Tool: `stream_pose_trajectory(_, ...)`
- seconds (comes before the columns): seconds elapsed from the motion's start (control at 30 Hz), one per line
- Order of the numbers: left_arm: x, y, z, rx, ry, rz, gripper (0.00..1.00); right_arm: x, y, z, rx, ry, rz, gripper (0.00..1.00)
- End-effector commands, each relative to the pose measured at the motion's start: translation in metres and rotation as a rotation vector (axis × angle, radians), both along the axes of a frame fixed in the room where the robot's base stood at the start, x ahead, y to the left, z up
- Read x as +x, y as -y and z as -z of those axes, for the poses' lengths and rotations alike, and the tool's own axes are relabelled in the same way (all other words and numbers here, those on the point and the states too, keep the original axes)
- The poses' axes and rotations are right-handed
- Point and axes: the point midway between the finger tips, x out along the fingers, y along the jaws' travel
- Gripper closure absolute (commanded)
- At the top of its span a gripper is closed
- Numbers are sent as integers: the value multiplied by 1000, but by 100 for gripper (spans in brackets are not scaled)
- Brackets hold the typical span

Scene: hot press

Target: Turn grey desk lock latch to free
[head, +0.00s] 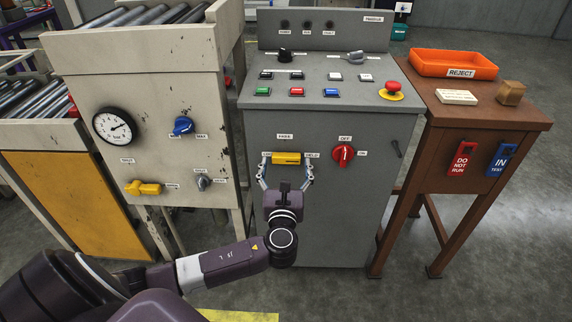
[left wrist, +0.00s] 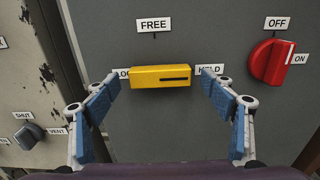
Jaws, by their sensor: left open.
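The grey desk (head: 340,200) has a yellow lock latch (head: 286,158) on its front panel. In the left wrist view the latch (left wrist: 161,77) is a yellow bar lying horizontal, with a dark line on its right half toward the HOLD label (left wrist: 209,70). The FREE label (left wrist: 154,25) is straight above it. A label at its left end is partly hidden. My left gripper (head: 286,175) is open in front of the panel; in the wrist view its blue fingers (left wrist: 163,92) stand at either side of the latch, near its ends. I cannot tell whether they touch it. My right gripper is out of view.
A red OFF/ON knob (head: 343,154) sits right of the latch. A beige cabinet (head: 170,110) with a gauge and knobs stands at the left. A brown table (head: 480,120) with an orange tray (head: 453,64) stands at the right. Grey floor is open in front of the table.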

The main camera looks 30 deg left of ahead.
Motion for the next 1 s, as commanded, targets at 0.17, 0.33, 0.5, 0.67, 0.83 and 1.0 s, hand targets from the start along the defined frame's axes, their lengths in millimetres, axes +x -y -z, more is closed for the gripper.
stream_pose_trajectory(0.17,9,-6,0,-1,1,0,24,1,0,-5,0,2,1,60)
stream_pose_trajectory(0.33,10,-6,0,-2,0,0,24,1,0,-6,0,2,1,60)
stream_pose_trajectory(0.5,10,-6,0,-2,0,0,35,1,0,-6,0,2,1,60)
stream_pose_trajectory(0.67,10,-6,0,-2,0,0,53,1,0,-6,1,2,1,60)
stream_pose_trajectory(0.83,10,-6,0,-2,0,0,66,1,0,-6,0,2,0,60)
stream_pose_trajectory(1.0,9,-6,0,-18,9,0,66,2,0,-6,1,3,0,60)
